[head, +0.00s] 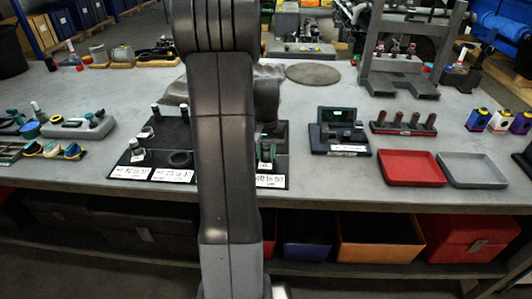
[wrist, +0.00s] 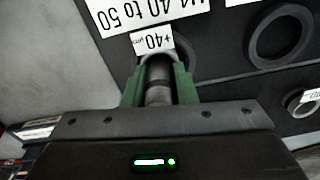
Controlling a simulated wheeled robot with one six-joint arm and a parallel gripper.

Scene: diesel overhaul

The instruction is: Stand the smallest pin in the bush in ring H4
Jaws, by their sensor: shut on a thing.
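My gripper (wrist: 159,82) is shut on a grey cylindrical pin (wrist: 158,88), held between green fingers. A small white tag reading +40 (wrist: 153,41) shows at the pin's far end. A dark ring (wrist: 187,53) shows partly behind the pin, beside the upside-down label H4 40 to 50 (wrist: 150,14). I cannot tell whether the pin is inside that ring or above it; any bush there is hidden. In the head view, the green fingers (head: 266,150) are over the right end of the black mat (head: 205,180), above its rightmost label. My arm hides the mat's middle.
An empty ring (wrist: 281,32) lies beside H4, and another ring (wrist: 303,102) has a tagged part. Tagged pieces (head: 138,153) stand on the mat's left. To the right are a display device (head: 338,140), a red tray (head: 411,168), a grey tray (head: 472,170) and a peg rack (head: 403,127).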

